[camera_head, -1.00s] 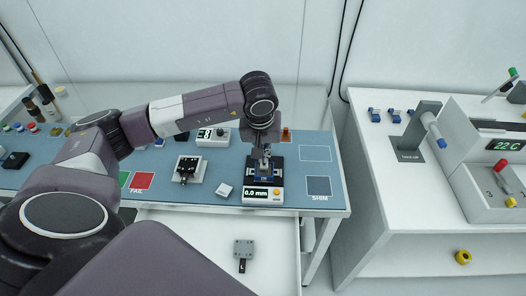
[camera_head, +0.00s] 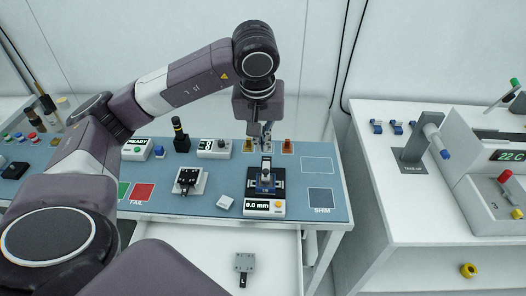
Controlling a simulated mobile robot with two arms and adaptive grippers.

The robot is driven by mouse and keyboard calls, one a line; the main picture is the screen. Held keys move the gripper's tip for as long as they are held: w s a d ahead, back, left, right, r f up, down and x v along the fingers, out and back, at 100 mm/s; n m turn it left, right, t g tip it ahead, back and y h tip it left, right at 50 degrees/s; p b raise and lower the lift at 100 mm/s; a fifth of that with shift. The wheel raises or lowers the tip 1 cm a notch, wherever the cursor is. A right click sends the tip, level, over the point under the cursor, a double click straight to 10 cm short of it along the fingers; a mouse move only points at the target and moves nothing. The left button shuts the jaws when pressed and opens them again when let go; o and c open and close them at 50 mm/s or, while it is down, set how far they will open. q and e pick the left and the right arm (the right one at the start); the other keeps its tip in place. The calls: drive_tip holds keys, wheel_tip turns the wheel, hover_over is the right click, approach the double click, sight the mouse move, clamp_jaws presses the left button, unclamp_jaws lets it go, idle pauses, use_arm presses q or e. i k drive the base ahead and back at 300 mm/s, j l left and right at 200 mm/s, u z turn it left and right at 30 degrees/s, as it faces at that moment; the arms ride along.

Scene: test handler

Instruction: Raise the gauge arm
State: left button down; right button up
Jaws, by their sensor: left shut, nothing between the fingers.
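My right gripper is not in view.
A dark fixture on a white base (camera_head: 188,181) and a small white block (camera_head: 225,203) lie left of the gauge. The SHIM square (camera_head: 321,197) on the right is clear. Small boxes and a black knobbed post (camera_head: 180,136) stand behind.

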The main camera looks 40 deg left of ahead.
sight(265, 171)
drive_tip(key=k+l, duration=1.2)
drive_tip(key=k, duration=0.05)
